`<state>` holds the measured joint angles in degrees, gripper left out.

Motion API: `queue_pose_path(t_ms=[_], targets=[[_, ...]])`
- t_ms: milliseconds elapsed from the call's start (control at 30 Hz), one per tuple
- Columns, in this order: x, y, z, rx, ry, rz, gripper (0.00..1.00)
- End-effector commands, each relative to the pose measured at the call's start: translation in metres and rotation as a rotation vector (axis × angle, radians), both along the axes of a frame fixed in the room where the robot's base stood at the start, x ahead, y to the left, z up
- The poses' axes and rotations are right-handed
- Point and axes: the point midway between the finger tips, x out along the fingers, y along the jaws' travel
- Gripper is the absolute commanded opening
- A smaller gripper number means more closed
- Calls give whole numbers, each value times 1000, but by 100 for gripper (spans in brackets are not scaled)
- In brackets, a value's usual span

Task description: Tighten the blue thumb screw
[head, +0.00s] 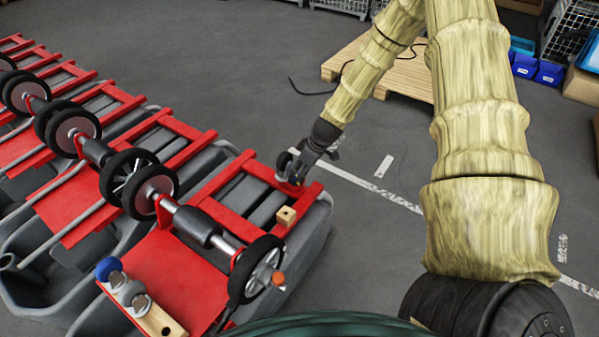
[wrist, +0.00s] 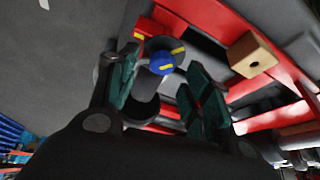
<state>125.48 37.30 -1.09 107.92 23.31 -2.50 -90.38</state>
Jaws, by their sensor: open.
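The blue thumb screw (wrist: 161,63) has a yellow mark and shows in the wrist view in front of a dark round disc, beside a red bracket with yellow marks. My gripper (head: 300,165) is at the far end of the near red frame in the head view. In the wrist view, its two dark green fingers (wrist: 163,80) are open, one on each side of the screw's line of sight. Whether they touch it, I cannot tell. In the head view the screw is not clearly visible at the gripper.
The near red frame (head: 185,277) carries a black wheel (head: 258,270) and a small wooden block (head: 286,215), also in the wrist view (wrist: 251,55). Another blue knob (head: 108,267) sits at its front left. A pallet (head: 405,80) lies behind my arm.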

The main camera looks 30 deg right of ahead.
Motion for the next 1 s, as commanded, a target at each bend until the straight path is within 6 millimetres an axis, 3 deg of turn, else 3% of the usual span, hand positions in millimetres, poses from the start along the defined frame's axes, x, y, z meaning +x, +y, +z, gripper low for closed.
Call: queue_pose_path(t_ms=[300, 667, 933, 1000], targets=[[8, 6, -22, 0, 0, 1, 49], [9, 6, -24, 1, 1, 0, 49], [9, 6, -24, 0, 0, 0, 4], [9, -5, -24, -1, -2, -3, 3]])
